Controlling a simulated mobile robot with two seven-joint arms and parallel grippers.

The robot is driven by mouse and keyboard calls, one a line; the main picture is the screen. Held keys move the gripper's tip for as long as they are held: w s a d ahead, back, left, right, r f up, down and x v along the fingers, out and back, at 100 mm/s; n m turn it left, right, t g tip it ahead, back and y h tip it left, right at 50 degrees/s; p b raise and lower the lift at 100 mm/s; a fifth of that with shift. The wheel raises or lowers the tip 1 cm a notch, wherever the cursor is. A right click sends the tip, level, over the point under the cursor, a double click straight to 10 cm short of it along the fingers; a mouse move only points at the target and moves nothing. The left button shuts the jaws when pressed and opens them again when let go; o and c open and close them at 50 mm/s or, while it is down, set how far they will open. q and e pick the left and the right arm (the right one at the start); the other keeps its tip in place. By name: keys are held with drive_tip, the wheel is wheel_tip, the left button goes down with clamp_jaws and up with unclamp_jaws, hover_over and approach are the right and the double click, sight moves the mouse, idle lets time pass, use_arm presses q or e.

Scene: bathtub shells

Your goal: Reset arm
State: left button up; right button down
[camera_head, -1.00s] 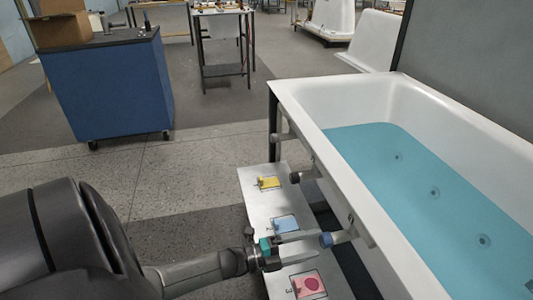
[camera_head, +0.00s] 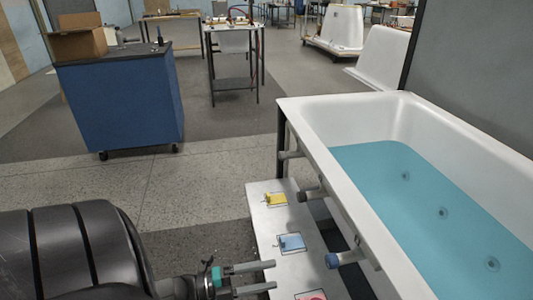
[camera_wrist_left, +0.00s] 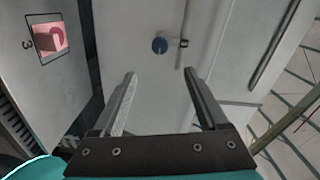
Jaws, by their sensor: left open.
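My left gripper (camera_head: 262,279) is open and empty at the bottom of the head view, left of the bathtub (camera_head: 290,101). Its two fingers point right, above the light panel (camera_head: 263,225). In the left wrist view the open left gripper (camera_wrist_left: 155,85) shows with nothing between its fingers. My right gripper is not in view.
The panel carries a yellow block (camera_head: 276,199), a blue block (camera_head: 291,242) and a pink block (camera_head: 313,295). The pink block (camera_wrist_left: 50,38) also shows in the wrist view. A blue cabinet (camera_head: 120,100) stands at the back left. Open floor lies between.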

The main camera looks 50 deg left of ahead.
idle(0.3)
use_arm(q)
drive_tip(key=s+f+n+g+y+p, duration=0.2)
drive_tip(key=f+n+g+y, duration=0.15)
drive_tip(key=f+n, duration=0.35)
drive_tip(key=s+f+n+g+y+p, duration=0.25)
drive_tip(key=f+n+y, duration=0.25)
drive_tip(key=f, duration=0.3)
drive_tip(key=s+d+f+n+g+p, duration=0.1)
drive_tip(key=s+d+f+n+g, duration=0.1)
drive_tip(key=s, duration=0.3)
drive_tip(key=s+d+f+n+g+p, duration=0.1)
drive_tip(key=s+d+f+n+g, duration=0.1)
drive_tip(key=s, duration=0.3)
drive_tip(key=s+d+f+n+g+y+p, duration=0.1)
drive_tip(key=s+d+f+n+g, duration=0.2)
drive_tip(key=s+f, duration=0.1)
drive_tip(key=shift+s+d, duration=0.35)
drive_tip(key=shift+s, duration=0.05)
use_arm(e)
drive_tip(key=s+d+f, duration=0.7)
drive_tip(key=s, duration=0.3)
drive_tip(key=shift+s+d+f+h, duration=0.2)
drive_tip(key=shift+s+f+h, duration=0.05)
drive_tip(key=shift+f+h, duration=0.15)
